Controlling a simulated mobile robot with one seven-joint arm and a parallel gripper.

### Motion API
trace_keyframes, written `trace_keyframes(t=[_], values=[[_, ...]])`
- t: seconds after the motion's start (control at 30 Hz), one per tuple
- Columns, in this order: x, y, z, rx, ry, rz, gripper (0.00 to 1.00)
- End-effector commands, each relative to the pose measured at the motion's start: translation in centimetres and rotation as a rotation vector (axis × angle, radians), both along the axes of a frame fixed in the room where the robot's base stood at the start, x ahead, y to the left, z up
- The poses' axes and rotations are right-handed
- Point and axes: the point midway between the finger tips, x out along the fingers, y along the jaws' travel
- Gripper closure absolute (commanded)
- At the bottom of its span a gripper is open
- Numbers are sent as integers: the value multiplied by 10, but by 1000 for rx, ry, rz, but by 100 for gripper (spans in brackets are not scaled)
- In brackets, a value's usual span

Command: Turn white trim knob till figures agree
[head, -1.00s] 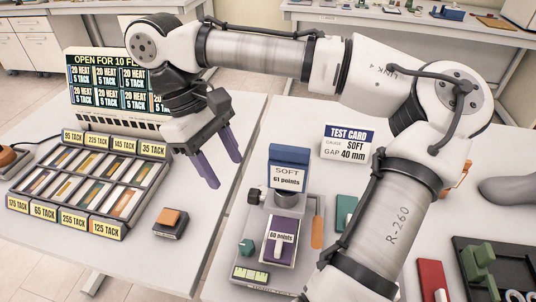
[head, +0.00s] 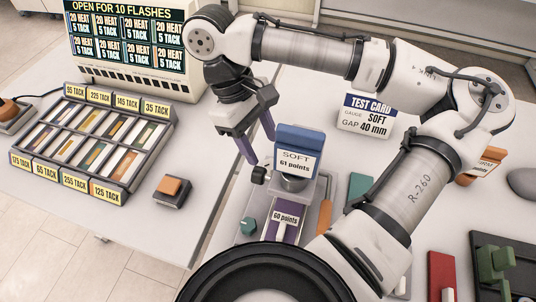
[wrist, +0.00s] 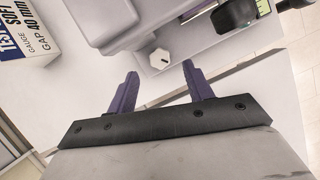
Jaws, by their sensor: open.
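The grey gauge stand (head: 318,205) carries a blue block with a card reading "SOFT 61 points" (head: 297,163). Below it, a card on a purple block reads "60 points" (head: 286,218). In the wrist view, a white six-sided trim knob (wrist: 159,58) sticks out of the grey housing. My gripper (head: 262,151) is open and empty behind and left of the blue block. In the wrist view its purple fingers (wrist: 157,79) are spread wide, with the knob just beyond and between their tips, apparently untouched. The knob cannot be made out in the head view.
A test card (head: 366,115) reading "SOFT" and "GAP 40 mm" stands behind. A black knob (head: 259,175) is on the stand's left side. An orange-topped block (head: 173,189) and a sample tray (head: 140,167) lie left. Green and red pieces stand at right.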

Motion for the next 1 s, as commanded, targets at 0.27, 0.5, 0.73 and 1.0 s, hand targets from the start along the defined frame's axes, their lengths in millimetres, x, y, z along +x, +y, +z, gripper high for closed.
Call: trace_keyframes(t=[0.27, 0.5, 0.73, 1.0], values=[[-9, -13, -38, 0, 2, -1, 49], [-11, -16, -46, 0, 0, 0, 49], [-10, -16, -45, 0, 0, 0, 57], [-10, -16, -45, 0, 0, 0, 92]])
